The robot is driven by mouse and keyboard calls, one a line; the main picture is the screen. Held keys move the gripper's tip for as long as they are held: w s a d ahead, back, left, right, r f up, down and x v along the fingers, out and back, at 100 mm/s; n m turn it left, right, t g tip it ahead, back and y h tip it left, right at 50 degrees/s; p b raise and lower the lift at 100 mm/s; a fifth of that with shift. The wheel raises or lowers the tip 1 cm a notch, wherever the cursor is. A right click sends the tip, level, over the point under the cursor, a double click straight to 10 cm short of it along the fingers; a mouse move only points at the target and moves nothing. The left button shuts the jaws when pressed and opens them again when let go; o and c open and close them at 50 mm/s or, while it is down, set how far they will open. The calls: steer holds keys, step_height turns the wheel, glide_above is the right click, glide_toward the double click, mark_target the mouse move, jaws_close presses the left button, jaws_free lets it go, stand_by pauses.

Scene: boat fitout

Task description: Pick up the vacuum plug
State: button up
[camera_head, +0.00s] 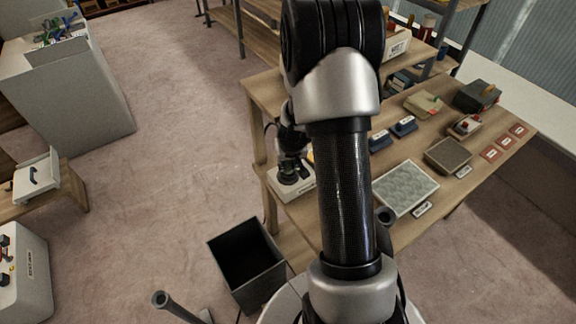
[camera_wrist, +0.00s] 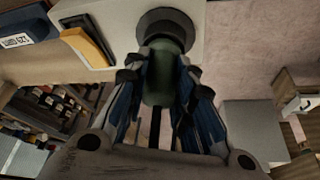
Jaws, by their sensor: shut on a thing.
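The vacuum plug (camera_wrist: 157,92) is a dark green rounded piece between my gripper's fingers in the wrist view. My gripper (camera_wrist: 157,75) is shut on it. Beyond the plug is a dark round collar (camera_wrist: 166,28) on a pale block (camera_wrist: 215,30). I cannot tell whether the plug still touches the collar. In the head view, my gripper (camera_head: 289,172) is low over the pale block (camera_head: 298,188) at the left end of the wooden bench. My arm hides part of the bench there.
The bench holds a grey mesh panel (camera_head: 405,188), a brown-topped block (camera_head: 447,155), dark blue blocks (camera_head: 403,126) and red cards (camera_head: 518,130). A yellow-orange piece (camera_wrist: 88,46) lies beside the collar. A black open bin (camera_head: 247,262) stands on the floor.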

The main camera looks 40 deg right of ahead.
mark_target(289, 164)
jaws_close()
steer(key=shift+r+p, duration=0.45)
step_height(289, 164, up, 3)
steer(key=p, duration=0.3)
steer(key=s+b, duration=0.1)
steer(key=s+a+f+b, duration=0.1)
steer(key=b, duration=0.1)
steer(key=shift+s, duration=0.15)
steer(key=s+a+r+b, duration=0.2)
steer(key=s+a+b, duration=0.1)
steer(key=s+b, duration=0.2)
steer(key=s+a+r+b, duration=0.2)
steer(key=s+b, duration=0.3)
steer(key=s, duration=0.4)
steer(key=shift+a, duration=0.9)
